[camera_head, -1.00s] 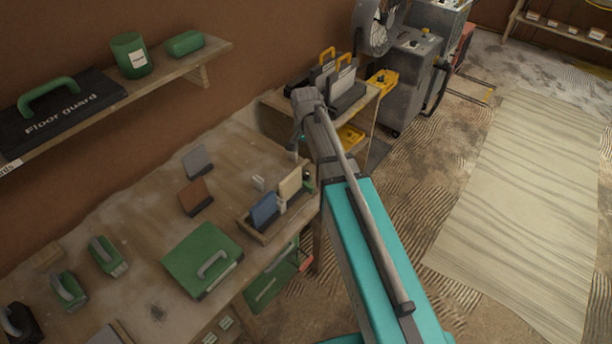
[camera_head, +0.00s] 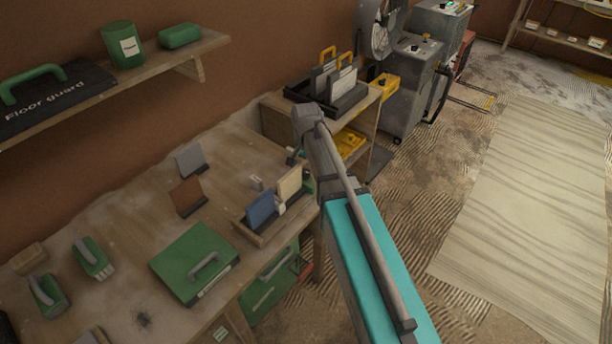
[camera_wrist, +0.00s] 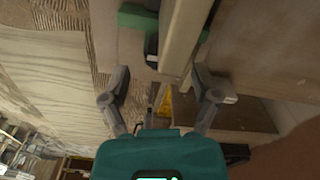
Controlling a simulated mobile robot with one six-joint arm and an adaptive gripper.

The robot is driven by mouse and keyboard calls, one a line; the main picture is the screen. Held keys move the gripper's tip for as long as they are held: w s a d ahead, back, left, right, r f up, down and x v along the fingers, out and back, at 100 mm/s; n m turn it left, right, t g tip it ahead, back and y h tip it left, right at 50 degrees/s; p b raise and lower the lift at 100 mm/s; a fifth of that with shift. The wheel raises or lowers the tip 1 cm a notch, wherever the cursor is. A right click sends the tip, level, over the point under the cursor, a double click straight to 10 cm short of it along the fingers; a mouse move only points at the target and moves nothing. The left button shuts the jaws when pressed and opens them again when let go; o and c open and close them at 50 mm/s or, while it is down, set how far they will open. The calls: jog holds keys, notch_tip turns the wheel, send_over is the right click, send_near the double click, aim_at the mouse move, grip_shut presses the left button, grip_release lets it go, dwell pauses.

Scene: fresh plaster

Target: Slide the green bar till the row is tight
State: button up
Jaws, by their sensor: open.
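A wooden tray (camera_head: 243,230) on the bench holds a blue upright panel (camera_head: 261,209), a cream upright panel (camera_head: 289,184) and a small pale piece between them. My gripper (camera_head: 294,157) is just beyond the cream panel, mostly hidden by my arm. In the wrist view my gripper (camera_wrist: 160,80) is open, its two fingers spread apart with nothing between the tips that I can see held. A green bar (camera_wrist: 137,17) with a dark part beside it lies ahead of the fingers, next to a long cream edge (camera_wrist: 184,38). Whether the row touches is unclear.
A small light block (camera_head: 256,183) is near the tray. A side shelf with a dark caddy (camera_head: 345,100) stands beyond my arm.

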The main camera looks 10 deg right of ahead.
aim_at(305, 179)
jog(key=shift+f+b, duration=1)
jog(key=shift+f, duration=0.3)
jog(key=shift+a, duration=0.1)
grip_shut()
